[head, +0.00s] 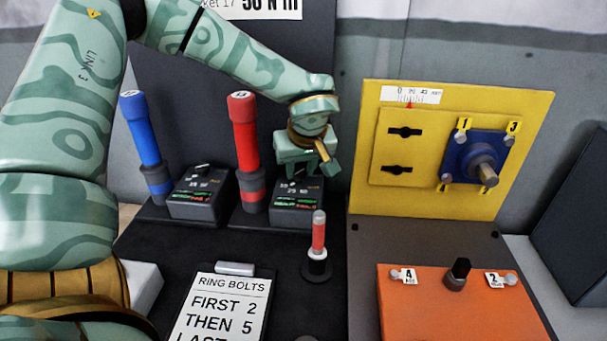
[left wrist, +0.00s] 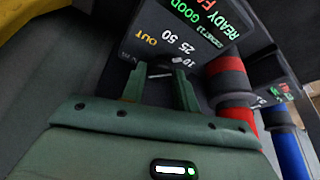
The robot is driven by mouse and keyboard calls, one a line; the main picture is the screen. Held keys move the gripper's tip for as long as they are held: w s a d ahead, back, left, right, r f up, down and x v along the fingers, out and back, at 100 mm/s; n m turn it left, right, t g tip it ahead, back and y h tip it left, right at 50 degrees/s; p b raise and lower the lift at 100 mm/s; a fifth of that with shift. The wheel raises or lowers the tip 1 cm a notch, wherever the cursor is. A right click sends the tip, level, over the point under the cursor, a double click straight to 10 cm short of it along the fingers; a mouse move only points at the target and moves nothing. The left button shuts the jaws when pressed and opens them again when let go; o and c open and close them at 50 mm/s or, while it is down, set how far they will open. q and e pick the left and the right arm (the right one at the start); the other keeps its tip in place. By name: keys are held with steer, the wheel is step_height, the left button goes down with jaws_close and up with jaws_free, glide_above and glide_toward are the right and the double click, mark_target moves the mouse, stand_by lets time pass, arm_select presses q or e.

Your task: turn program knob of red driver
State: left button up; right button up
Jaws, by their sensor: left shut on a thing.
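The red driver (head: 245,150) stands upright in a dark holder, left of my left gripper (head: 300,174). Its black program box (head: 297,207) sits just right of it, with a dial scale and lit red and green words. In the left wrist view the box face (left wrist: 200,30) shows the marks 10, 25, 50 and OUT. My left gripper (left wrist: 159,80) points down at the box, shut on the program knob (left wrist: 160,75) beside the scale. The knob is mostly hidden between the fingers, so its setting is unclear. My right gripper is not in view.
A blue driver (head: 140,130) with its own box (head: 199,195) stands left. A small red-handled tool (head: 318,235) stands in front. A yellow panel (head: 450,105) with a blue ring part is right, above an orange cover (head: 450,310). A ring-bolts card (head: 220,305) lies in front.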

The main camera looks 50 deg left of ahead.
arm_select(q)
steer(key=n+b, duration=0.1)
steer(key=n+g, duration=0.1)
steer(key=shift+w+f+n+b, duration=0.2)
steer(key=shift+n+b, duration=0.1)
steer(key=shift+b, duration=0.1)
steer(key=shift+r+n+y+b, duration=0.15)
steer(key=shift+n+y+b, duration=0.15)
steer(key=shift+n, duration=0.2)
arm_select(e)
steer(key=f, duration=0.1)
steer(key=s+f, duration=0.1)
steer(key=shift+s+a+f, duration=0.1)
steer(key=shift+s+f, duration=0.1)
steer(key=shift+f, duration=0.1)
arm_select(q)
steer(key=o, duration=1)
steer(key=shift+d, duration=0.1)
steer(key=shift+c, duration=0.2)
steer(key=p+v, duration=0.4)
steer(key=v, duration=1.2)
steer(key=shift+w+r+p, duration=0.25)
steer(key=shift+r+p, duration=0.05)
steer(key=shift+p, duration=0.1)
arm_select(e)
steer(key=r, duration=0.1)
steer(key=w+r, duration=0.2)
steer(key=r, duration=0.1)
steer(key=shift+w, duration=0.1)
